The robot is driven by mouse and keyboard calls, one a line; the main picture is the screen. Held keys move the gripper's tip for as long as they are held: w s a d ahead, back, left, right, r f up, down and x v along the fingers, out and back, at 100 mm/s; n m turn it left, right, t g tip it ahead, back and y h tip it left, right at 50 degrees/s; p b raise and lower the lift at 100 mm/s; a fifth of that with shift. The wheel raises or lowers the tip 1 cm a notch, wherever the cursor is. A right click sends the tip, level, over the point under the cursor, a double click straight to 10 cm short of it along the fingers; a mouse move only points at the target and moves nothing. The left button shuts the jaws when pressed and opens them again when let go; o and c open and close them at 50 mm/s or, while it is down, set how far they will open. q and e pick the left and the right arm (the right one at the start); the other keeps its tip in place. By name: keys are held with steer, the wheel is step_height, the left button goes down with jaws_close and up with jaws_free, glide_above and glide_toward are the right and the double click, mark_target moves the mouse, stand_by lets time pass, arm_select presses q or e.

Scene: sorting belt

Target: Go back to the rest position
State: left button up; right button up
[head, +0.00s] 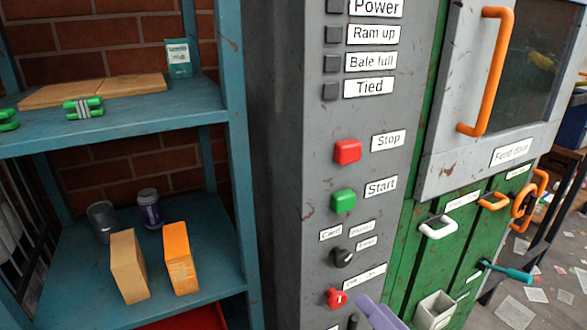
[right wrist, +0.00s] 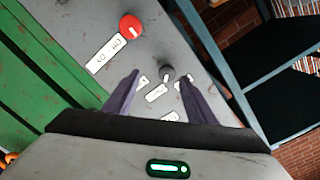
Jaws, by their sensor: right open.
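My right gripper (head: 372,310) shows in the head view only as a purple finger at the bottom edge, in front of the grey control panel (head: 285,200). In the right wrist view the right gripper (right wrist: 158,76) has its two purple fingers apart with nothing held between them. Beyond the fingertips are the black selector knob (right wrist: 167,73) and small white labels. The red rotary switch (right wrist: 130,27) is farther off, near the top. I cannot tell the exact gap between fingertips and panel. My left gripper is in neither view.
The panel carries a red Stop button (head: 347,151) and a green Start button (head: 343,200). To the right is the feed door with an orange handle (head: 488,70), plus a white handle (head: 438,227) below. A blue shelf (head: 160,129) with boxes and cans stands left.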

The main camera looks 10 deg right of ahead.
steer(key=s+a+f+n+g+h, duration=0.1)
steer(key=s+f+n+g, duration=0.1)
steer(key=s+f, duration=0.3)
steer(key=s+f+n+g+h, duration=0.1)
steer(key=s+f+n+g, duration=0.2)
steer(key=f, duration=0.9)
steer(key=s+a+f+n+g+h, duration=0.1)
steer(key=s+f+n+g, duration=0.1)
steer(key=s+f, duration=0.6)
steer(key=shift+a+f+g+h, duration=0.3)
steer(key=shift+f+g, duration=0.2)
steer(key=shift+f, duration=0.2)
steer(key=shift+w, duration=0.1)
